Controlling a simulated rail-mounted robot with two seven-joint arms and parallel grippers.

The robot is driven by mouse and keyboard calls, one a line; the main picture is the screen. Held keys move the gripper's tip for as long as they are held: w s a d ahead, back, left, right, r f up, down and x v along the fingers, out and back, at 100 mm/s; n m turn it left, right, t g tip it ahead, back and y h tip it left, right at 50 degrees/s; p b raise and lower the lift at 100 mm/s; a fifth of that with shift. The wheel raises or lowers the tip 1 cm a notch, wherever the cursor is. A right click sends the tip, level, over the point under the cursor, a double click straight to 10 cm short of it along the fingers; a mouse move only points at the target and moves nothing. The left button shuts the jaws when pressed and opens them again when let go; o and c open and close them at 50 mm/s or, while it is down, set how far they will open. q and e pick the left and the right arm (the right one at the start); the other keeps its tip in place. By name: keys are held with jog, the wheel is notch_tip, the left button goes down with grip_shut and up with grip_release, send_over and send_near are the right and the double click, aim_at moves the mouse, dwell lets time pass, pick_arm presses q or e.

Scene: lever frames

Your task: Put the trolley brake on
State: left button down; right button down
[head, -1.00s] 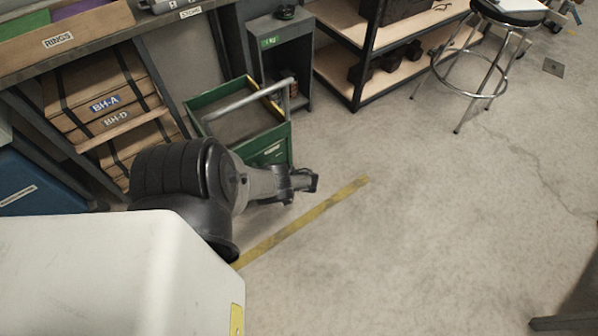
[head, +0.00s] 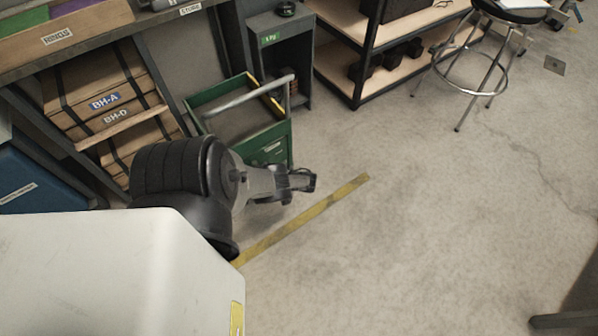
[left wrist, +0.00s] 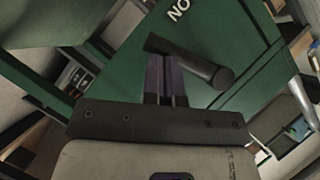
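The green trolley (head: 198,101) stands beside the bench, with a grey bar handle (head: 245,93) across its top. My left gripper (head: 309,181) is low in front of the trolley's near end in the head view. In the left wrist view the green panel (left wrist: 235,50) fills the background, with part of a white label reading "NO". A dark round lever (left wrist: 195,62) crosses the panel at a slant. The left fingers (left wrist: 165,80) are close together, with their tips at the lever. They look shut, and I see nothing held between them. My right gripper is out of view.
A yellow floor line (head: 305,217) runs past the gripper. A dark cabinet (head: 283,35) and a shelf rack (head: 360,75) stand behind the trolley. A stool (head: 465,80) is at upper right. The middle and right floor (head: 440,220) is clear.

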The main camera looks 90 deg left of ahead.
pick_arm(q)
jog(key=w+d+r, duration=0.1)
jog(key=w, duration=0.5)
jog(key=w+d+r, duration=0.1)
jog(key=w+d, duration=0.1)
jog(key=w, duration=0.4)
jog(key=shift+w+r+b, duration=0.3)
jog(key=shift+r+b, duration=0.05)
jog(key=shift+r, duration=0.05)
